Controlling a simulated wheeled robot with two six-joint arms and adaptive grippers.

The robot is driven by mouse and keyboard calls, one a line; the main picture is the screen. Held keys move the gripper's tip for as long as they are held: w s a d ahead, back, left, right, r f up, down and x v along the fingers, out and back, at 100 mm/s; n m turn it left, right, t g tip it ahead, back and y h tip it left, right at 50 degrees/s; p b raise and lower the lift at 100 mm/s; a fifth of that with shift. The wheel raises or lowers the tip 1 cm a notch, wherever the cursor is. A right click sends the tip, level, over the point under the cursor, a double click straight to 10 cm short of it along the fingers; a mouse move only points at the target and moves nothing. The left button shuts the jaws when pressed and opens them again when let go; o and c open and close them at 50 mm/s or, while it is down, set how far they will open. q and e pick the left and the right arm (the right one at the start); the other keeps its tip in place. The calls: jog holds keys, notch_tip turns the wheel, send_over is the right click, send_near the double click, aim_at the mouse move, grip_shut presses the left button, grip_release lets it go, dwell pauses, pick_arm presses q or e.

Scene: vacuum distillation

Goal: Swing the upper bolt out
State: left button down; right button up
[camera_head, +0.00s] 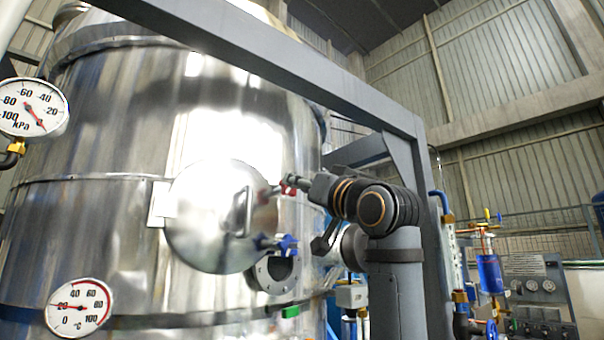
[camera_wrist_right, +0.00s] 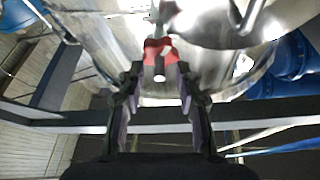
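The upper bolt with its red wing nut (camera_head: 287,186) is at the upper right edge of the vessel's round steel door (camera_head: 205,225). The lower bolt with its blue nut (camera_head: 286,244) is at the door's lower right. My right gripper (camera_head: 309,185) points left at the red nut, close to it. In the right wrist view my right gripper (camera_wrist_right: 160,74) is open. The red nut (camera_wrist_right: 158,50) is centred just ahead of its fingertips, with gaps to both sides. Whether it reaches between the tips is hard to tell. My left gripper is not in view.
The large shiny vessel (camera_head: 130,120) fills the left. A grey frame beam (camera_head: 270,55) crosses above my arm. A round flanged port (camera_head: 275,272) is below the lower bolt. Dial gauges (camera_head: 78,307) are at the left. Glassware with blue liquid (camera_head: 490,272) stands at the right.

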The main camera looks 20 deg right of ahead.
jog(key=shift+w, duration=0.1)
jog(key=shift+c, duration=0.2)
grip_shut()
jog(key=shift+s+d, duration=0.1)
jog(key=shift+s, duration=0.1)
